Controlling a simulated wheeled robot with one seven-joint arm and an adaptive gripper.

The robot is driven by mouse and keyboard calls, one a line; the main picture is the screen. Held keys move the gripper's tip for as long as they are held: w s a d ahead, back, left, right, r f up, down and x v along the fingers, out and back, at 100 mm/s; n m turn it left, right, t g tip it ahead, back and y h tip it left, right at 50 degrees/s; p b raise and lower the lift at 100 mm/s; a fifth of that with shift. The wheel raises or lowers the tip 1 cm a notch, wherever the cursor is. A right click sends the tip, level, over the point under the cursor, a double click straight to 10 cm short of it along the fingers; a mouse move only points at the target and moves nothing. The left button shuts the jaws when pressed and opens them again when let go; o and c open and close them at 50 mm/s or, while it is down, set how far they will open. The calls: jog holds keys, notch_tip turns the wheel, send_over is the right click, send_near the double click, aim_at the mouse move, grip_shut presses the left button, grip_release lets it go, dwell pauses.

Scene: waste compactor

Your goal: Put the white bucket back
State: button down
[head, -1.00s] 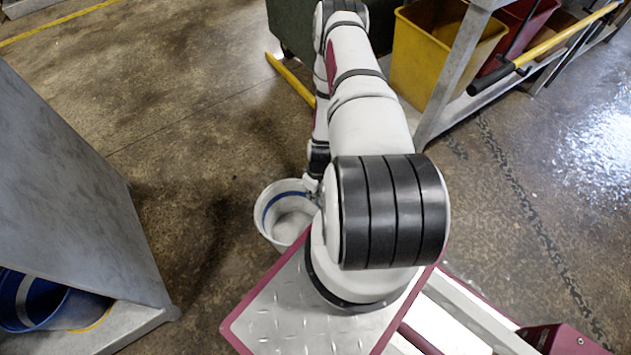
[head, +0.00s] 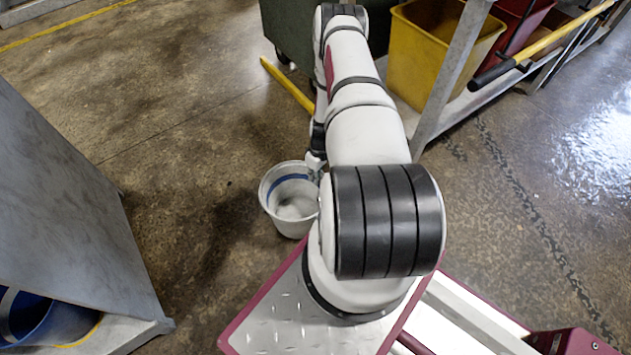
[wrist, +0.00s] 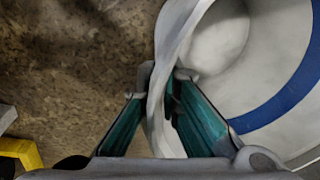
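The white bucket (head: 284,219) has a blue band inside and stands upright, just left of my arm and beyond my base in the head view. My gripper (head: 317,171) is at its right rim there, partly hidden by my arm. In the wrist view the bucket (wrist: 285,68) fills the right side. My gripper (wrist: 161,80) has one finger on each side of its wall and is shut on the rim. I cannot tell whether the bucket touches the floor or hangs slightly above it.
A grey metal shelf unit (head: 65,200) stands at left, with a blue bucket (head: 45,318) on its low shelf. A yellow bin (head: 425,50) sits on a rack at upper right. A yellow bar (head: 287,85) lies behind my arm. Bare floor is open between the shelf and bucket.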

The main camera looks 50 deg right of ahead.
jog(key=shift+f+b, duration=0.45)
jog(key=shift+f, duration=0.75)
jog(key=shift+f, duration=0.2)
jog(key=c, duration=1.8)
grip_release()
jog(key=shift+r, duration=0.2)
